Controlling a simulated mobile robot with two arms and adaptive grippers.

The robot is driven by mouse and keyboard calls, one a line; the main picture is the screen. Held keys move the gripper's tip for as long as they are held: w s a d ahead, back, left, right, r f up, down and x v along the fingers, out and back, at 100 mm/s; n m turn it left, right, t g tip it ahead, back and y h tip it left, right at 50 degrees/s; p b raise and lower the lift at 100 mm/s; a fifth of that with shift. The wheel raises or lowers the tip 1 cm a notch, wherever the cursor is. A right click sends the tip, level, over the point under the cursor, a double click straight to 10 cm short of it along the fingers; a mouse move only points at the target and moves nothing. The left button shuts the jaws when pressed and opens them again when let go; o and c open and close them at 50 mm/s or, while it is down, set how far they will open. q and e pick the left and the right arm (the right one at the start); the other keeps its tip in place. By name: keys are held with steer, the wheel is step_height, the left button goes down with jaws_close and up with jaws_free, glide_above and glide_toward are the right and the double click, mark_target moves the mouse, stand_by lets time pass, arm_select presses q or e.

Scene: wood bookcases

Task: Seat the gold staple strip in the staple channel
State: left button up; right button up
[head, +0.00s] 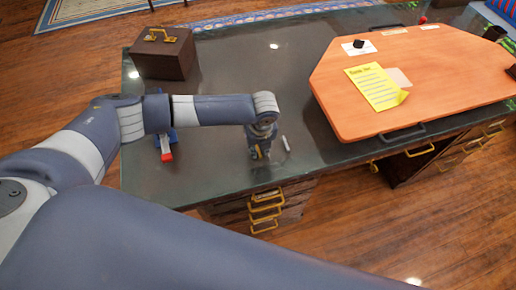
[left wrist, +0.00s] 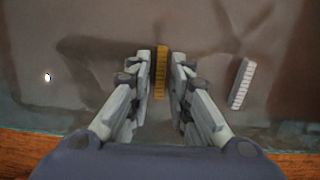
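The gold staple strip (left wrist: 161,72) lies on the dark desk top between the fingers of my left gripper (left wrist: 161,66) in the left wrist view. The fingers stand apart, one on each side, with a narrow gap to the strip. In the head view my left gripper (head: 260,154) points down at the desk near its front edge, and a bit of gold shows at its tips. A blue, grey and red object, seemingly the stapler (head: 166,155), is partly hidden behind my left arm; its staple channel cannot be made out. My right gripper is not in view.
A white strip (left wrist: 242,83) lies right of the gripper, also visible in the head view (head: 285,143). A brown box (head: 163,58) stands at the back left. An orange board (head: 420,85) with a yellow note (head: 376,86) covers the right. The desk between is clear.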

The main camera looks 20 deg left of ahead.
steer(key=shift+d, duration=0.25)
arm_select(q)
jaws_close()
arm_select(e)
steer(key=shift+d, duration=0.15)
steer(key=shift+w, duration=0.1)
